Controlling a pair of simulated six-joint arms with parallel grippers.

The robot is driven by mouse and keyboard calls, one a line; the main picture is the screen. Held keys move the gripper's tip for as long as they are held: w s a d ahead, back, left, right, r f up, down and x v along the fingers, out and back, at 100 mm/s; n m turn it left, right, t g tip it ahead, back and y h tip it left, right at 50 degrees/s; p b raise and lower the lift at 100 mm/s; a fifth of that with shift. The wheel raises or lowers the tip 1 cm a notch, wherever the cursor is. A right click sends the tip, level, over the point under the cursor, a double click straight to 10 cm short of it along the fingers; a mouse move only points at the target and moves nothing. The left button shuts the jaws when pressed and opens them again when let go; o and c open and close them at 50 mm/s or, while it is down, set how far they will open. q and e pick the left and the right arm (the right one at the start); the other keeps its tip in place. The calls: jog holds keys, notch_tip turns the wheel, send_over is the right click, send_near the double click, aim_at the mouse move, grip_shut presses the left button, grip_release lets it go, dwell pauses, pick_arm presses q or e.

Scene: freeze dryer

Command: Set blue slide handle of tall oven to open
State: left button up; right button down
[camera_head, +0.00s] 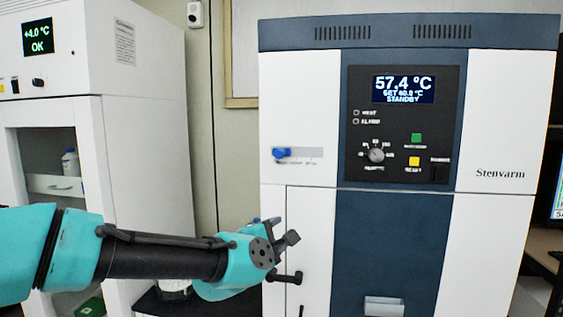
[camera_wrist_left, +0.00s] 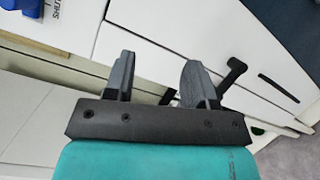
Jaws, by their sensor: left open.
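The tall oven (camera_head: 490,120) is white and dark blue, with a display reading 57.4 °C and STANDBY. Its blue slide handle (camera_head: 282,154) sits at the left end of a grey label strip (camera_head: 304,154) on the upper left front. The strip's lettering is too small to read. My left gripper (camera_head: 278,231) is below the handle, in front of the oven's lower door, apart from the handle. In the left wrist view the gripper (camera_wrist_left: 157,75) is open with nothing between its fingers. A blue part, apparently the handle (camera_wrist_left: 22,6), shows at the top left corner there. My right gripper is out of view.
A black door handle (camera_head: 285,277) sticks out just below my left gripper. A knob (camera_head: 376,155) and green and yellow buttons (camera_head: 414,161) are on the oven's dark panel. A white cabinet (camera_head: 140,110) stands at left. The space before the slide handle is clear.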

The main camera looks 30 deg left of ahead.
aim_at(277, 155)
pick_arm(q)
jog(key=s+a+r+n+t+y, duration=0.1)
jog(key=s+a+r+n+t, duration=0.2)
jog(key=r, duration=0.9)
jog(key=s+n, duration=0.2)
jog(key=s, duration=0.2)
jog(key=shift+s+a+r+n+y, duration=0.2)
jog(key=shift+s+r+n+y, duration=0.1)
jog(key=shift+y, duration=0.1)
jog(key=shift+w, duration=0.1)
jog(key=x, duration=1.7)
jog(key=shift+r, duration=0.2)
grip_shut()
